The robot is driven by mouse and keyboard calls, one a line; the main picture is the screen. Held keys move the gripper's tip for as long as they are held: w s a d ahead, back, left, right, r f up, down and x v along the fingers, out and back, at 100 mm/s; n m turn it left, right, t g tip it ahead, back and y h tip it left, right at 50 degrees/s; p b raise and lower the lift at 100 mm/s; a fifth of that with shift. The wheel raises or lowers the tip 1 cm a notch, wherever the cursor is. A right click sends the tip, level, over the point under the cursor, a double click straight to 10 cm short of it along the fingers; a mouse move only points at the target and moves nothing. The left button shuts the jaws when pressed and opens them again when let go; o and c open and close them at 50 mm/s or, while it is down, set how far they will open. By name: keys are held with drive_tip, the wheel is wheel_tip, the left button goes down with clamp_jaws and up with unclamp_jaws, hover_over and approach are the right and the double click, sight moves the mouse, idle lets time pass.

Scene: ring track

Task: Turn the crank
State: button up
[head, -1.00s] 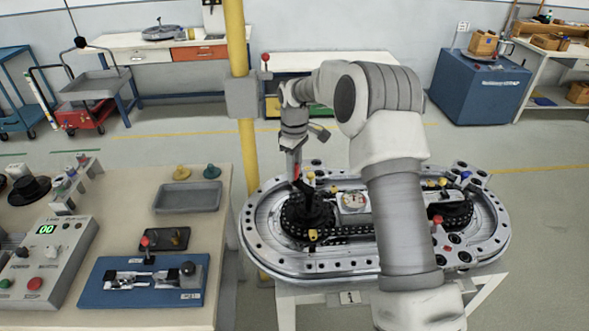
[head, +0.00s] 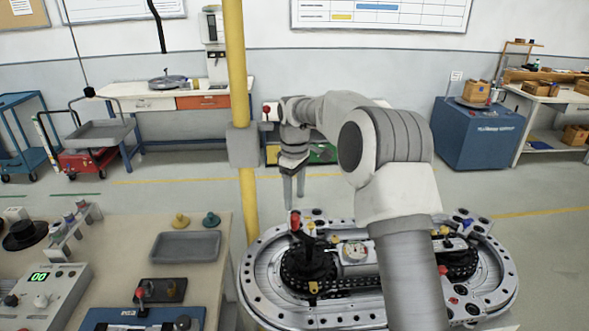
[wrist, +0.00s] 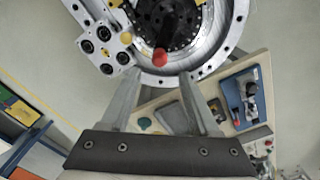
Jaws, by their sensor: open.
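The ring track (head: 262,299) is a grey oval plate on a stand, in front of me. Its left black wheel (head: 300,270) carries the crank, whose red knob (head: 295,221) stands upright. In the wrist view the red knob (wrist: 159,58) shows ahead of the fingers, near the wheel's rim. My gripper (head: 294,199) is above the knob in the head view, its fingers pointing down. In the wrist view my gripper (wrist: 158,76) is open, with nothing held between its two fingers. My forearm hides the middle right of the track.
A workbench (head: 212,285) with a grey tray (head: 185,246) and a control box (head: 45,292) stands at the left. A yellow post (head: 236,80) rises between bench and track. The floor behind the track is open.

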wheel_tip(320, 180, up, 9)
idle(0.5)
